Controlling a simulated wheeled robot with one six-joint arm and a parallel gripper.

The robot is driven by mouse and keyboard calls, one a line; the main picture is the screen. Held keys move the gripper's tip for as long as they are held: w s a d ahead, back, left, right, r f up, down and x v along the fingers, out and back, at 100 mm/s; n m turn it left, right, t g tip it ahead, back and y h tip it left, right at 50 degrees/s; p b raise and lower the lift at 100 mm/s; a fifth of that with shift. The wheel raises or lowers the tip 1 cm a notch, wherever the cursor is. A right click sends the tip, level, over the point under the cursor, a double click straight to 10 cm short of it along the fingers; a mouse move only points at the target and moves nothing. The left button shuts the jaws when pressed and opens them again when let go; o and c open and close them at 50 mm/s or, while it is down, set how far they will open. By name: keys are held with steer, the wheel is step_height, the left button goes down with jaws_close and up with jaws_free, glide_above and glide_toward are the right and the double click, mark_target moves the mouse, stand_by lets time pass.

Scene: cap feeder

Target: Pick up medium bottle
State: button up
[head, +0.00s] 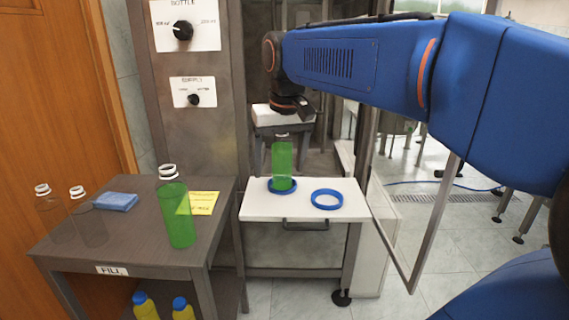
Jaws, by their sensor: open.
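Two green bottles are in view, and I cannot tell for certain which is the medium one. One green bottle (282,165) stands upright in a blue ring on the white table. The other green bottle (178,215) stands upright on the dark table at left, with a white ring at its neck. Two clear brownish bottles (90,225) with white necks stand at that table's left side. My gripper (290,106) is at the end of the blue arm, behind and above the white-table bottle, apart from it. It is open; its fingers are hard to make out.
An empty blue ring (327,199) lies on the white table (260,212). A blue cloth (115,201) and a yellow note (205,203) lie on the dark table (130,248). Yellow bottles with blue caps (146,308) stand below. A panel with knobs (183,31) rises behind.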

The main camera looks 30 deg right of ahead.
mark_target(283, 141)
steer(key=w+d+r+m, duration=0.1)
steer(key=w+d+r, duration=0.2)
steer(key=w, duration=0.2)
steer(key=w+d+r+m+g, duration=0.1)
steer(key=w+d+r, duration=0.3)
steer(key=w, duration=0.1)
steer(key=w+d+r+g, duration=0.1)
steer(key=w+d+r, duration=0.2)
steer(key=w, duration=0.2)
steer(key=shift+d+r+m, duration=0.15)
steer(key=shift+d+m, duration=0.15)
steer(key=shift+m, duration=0.1)
step_height(283, 141, down, 12)
steer(key=shift+w+f, duration=0.15)
steer(key=shift+f, duration=1.2)
steer(key=shift+w+f, duration=0.1)
steer(key=shift+f, duration=1.2)
steer(key=c, duration=1.6)
steer(key=shift+o, duration=0.2)
steer(key=shift+r, duration=0.1)
